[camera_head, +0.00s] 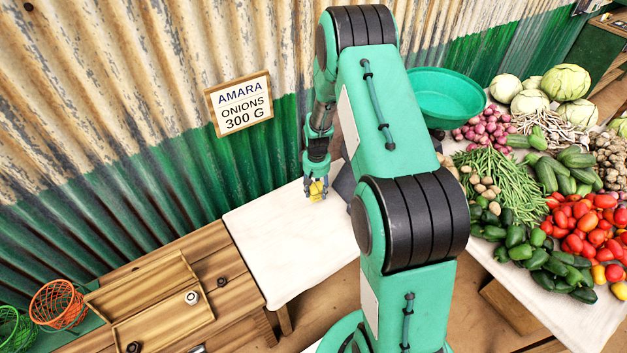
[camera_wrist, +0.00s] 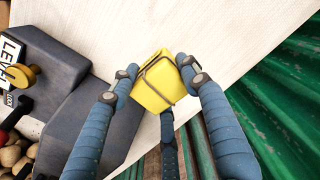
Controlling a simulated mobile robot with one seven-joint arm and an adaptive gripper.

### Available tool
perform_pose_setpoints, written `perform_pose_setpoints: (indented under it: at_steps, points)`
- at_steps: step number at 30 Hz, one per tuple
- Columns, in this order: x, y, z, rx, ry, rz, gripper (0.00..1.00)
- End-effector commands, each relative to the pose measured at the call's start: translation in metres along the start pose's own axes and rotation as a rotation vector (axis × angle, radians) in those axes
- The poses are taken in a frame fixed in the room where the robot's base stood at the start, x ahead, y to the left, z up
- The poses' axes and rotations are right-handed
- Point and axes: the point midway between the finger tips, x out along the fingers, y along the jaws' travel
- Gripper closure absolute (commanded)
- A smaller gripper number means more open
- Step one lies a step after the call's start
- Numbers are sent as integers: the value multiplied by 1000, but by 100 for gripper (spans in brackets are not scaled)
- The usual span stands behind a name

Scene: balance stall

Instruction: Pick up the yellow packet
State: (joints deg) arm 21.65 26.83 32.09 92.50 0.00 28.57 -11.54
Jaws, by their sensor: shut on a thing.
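The yellow packet (camera_wrist: 160,82) is a small block tied with dark string. In the wrist view it sits between the blue fingers of my gripper (camera_wrist: 163,84), which are shut on it. In the head view the packet (camera_head: 317,189) shows as a small yellow patch at the tips of my gripper (camera_head: 316,185), over the back of the white-topped table. I cannot tell whether its underside touches the table top.
The white table top (camera_head: 285,250) is mostly clear. Dark grey blocks (camera_wrist: 95,120) stand beside the packet. A corrugated wall (camera_head: 130,150) with an onion sign (camera_head: 241,103) rises behind. Vegetables lie right, near a green basin (camera_head: 445,97); a wooden tray (camera_head: 165,318) is left.

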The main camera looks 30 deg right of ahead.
Motion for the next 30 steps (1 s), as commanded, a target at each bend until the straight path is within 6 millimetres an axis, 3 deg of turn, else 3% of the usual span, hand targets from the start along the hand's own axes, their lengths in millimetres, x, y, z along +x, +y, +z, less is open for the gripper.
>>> perform_pose_setpoints:
  at_steps: [6,12,30]
  points:
    - [-5,-7,36,0,-1,0,86]
    - [-6,-10,55,0,0,0,86]
    - [-6,-12,62,0,0,0,86]
